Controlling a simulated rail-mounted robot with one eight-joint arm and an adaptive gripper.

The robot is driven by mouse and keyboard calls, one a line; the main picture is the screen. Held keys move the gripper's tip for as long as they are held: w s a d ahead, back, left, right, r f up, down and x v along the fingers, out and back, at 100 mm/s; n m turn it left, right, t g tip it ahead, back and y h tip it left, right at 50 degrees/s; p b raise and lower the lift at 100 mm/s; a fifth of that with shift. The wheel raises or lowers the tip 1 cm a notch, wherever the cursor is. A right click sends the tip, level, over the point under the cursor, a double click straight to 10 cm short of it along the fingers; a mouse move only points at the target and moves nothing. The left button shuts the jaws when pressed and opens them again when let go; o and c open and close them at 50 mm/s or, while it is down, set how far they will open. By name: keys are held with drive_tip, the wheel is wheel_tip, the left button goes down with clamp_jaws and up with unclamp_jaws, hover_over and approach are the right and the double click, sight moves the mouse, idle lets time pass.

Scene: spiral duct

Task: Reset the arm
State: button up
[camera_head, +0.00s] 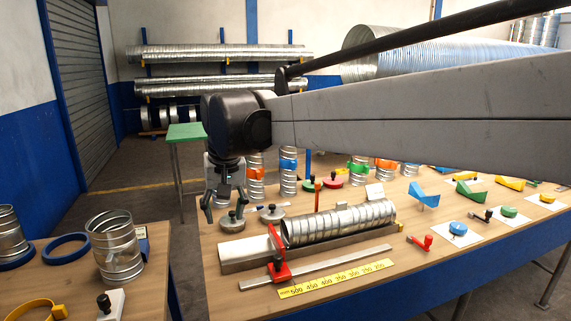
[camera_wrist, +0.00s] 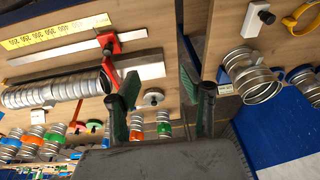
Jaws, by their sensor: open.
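My gripper (camera_head: 223,205) hangs from the end of my outstretched grey arm, above the left end of the wooden workbench (camera_head: 218,286) in the head view. In the wrist view my gripper (camera_wrist: 163,97) has its two dark green-padded fingers wide apart with nothing between them. Below it are the bench edge and the gap to the side table. A spiral duct (camera_head: 340,222) lies in a trough on the bench, to the right of my gripper and apart from it. The duct also shows in the wrist view (camera_wrist: 60,88).
A red clamp (camera_head: 281,268) stands by a metal rail and a yellow ruler (camera_head: 335,279). Upright ducts with coloured bands (camera_head: 288,172) stand behind. The left side table holds a short duct (camera_head: 115,246) and a blue ring (camera_head: 66,248). A floor gap separates the tables.

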drive_tip(key=s+d+m+t, duration=0.1)
drive_tip(key=s+d, duration=0.4)
drive_tip(key=d, duration=0.8)
drive_tip(key=s+d+f+m+t+b, duration=0.1)
drive_tip(key=s+d+f, duration=0.5)
drive_tip(key=s+d, duration=0.3)
drive_tip(key=s+d+f+m+t+h, duration=0.1)
drive_tip(key=s+d+f+m+t, duration=0.1)
drive_tip(key=s+d+f, duration=0.4)
drive_tip(key=s+d, duration=0.3)
drive_tip(key=d, duration=0.2)
drive_tip(key=shift+d+t+h+b, duration=0.3)
drive_tip(key=shift+d+b, duration=0.05)
drive_tip(key=shift+b, duration=0.05)
